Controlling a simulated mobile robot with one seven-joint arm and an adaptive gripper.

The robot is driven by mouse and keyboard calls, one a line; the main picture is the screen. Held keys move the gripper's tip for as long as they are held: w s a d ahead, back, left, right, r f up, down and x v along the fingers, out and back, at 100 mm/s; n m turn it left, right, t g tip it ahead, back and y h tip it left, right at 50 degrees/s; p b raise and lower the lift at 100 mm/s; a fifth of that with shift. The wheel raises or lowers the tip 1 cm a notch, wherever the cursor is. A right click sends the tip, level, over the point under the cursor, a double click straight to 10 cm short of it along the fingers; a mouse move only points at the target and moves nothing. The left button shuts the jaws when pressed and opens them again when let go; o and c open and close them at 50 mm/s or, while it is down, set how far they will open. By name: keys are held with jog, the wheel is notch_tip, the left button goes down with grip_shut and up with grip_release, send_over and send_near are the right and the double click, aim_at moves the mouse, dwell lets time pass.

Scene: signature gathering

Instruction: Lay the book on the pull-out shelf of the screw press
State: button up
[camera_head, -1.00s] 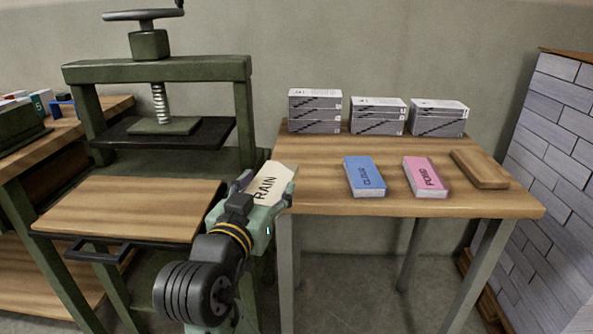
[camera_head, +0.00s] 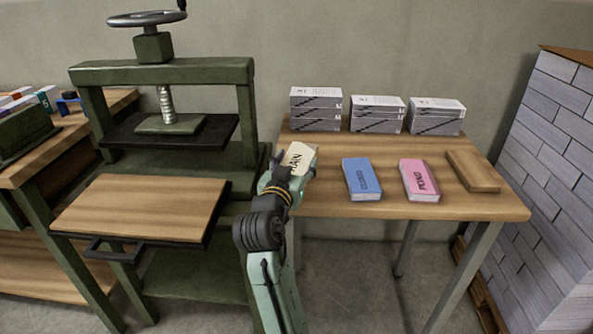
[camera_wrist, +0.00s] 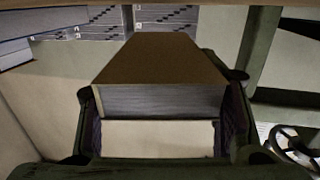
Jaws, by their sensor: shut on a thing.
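My gripper (camera_head: 286,168) is shut on a cream book (camera_head: 299,159) with dark lettering, partly hidden by the fingers; the earlier head view reads "RAIN". In the wrist view the book (camera_wrist: 158,62) sits between the two fingers, its brown face and grey page edges showing. The gripper is at the left edge of the right-hand table, right of the press. The green screw press (camera_head: 160,72) stands at left. Its pull-out shelf (camera_head: 140,208), a wooden board with a black handle in front, sticks out and is bare. The pressing plate (camera_head: 170,124) is raised above the bed.
The table (camera_head: 400,206) holds a blue book (camera_head: 361,180), a pink book (camera_head: 419,181), a wooden block (camera_head: 472,171) and grey stacks (camera_head: 377,115) at the back. A tall pile of grey blocks (camera_head: 550,160) stands right. A wooden bench (camera_head: 55,150) is left of the press.

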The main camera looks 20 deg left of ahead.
jog(key=f, duration=0.1)
jog(key=f+p, duration=0.1)
jog(key=f, duration=0.1)
jog(key=shift+w, duration=0.35)
jog(key=shift+f, duration=0.1)
jog(key=shift+f, duration=0.2)
jog(key=o, duration=1.3)
jog(key=shift+s, duration=0.1)
jog(key=s+b, duration=0.3)
jog(key=s, duration=0.7)
jog(key=shift+s+d+r, duration=0.3)
jog(key=shift+d+r, duration=0.15)
jog(key=shift+a+r, duration=0.1)
